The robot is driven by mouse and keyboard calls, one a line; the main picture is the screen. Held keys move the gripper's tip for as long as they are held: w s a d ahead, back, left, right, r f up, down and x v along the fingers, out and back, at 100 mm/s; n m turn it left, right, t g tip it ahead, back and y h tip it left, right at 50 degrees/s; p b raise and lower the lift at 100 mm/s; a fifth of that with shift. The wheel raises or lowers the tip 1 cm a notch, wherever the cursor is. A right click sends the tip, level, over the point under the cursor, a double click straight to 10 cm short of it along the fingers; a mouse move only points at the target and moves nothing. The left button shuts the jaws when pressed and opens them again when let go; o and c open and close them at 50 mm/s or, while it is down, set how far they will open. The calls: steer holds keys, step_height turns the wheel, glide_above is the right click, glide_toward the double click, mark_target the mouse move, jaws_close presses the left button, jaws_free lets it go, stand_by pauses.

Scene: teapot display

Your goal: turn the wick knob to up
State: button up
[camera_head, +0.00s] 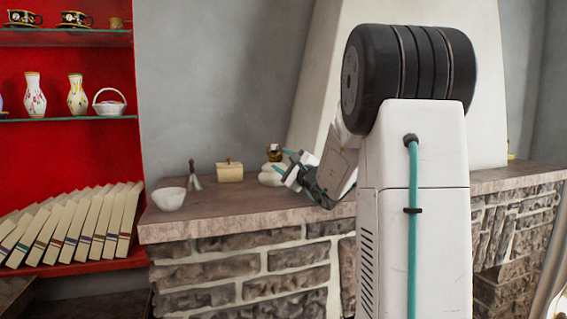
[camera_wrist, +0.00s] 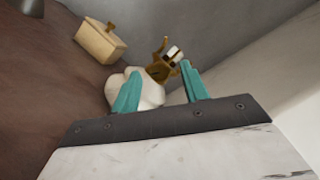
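A small brass-coloured lamp burner (camera_wrist: 160,68) with a pale knob-like piece (camera_wrist: 173,53) sits on a white rounded body (camera_wrist: 150,92) in the wrist view. In the head view the brass top (camera_head: 273,152) and white body (camera_head: 270,178) stand on the stone ledge, partly behind my gripper. My gripper (camera_head: 283,163) has teal fingers; in the wrist view its fingertips (camera_wrist: 157,84) are spread apart with nothing held between them. The burner shows just beyond and between the fingertips. I cannot tell whether either finger touches the lamp, or how the wick knob is set.
On the stone ledge (camera_head: 230,218) stand a cream box (camera_head: 229,172), a small bell (camera_head: 195,178) and a white bowl (camera_head: 168,198). A sloping white chimney wall rises behind. Red shelves at left hold vases, cups and leaning books.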

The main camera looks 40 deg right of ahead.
steer(key=r+v, duration=0.1)
steer(key=v, duration=0.8)
steer(key=r+v, duration=0.1)
steer(key=v, duration=0.4)
steer(key=shift+s+r, duration=0.25)
steer(key=shift+s, duration=0.4)
steer(key=shift+o, duration=0.2)
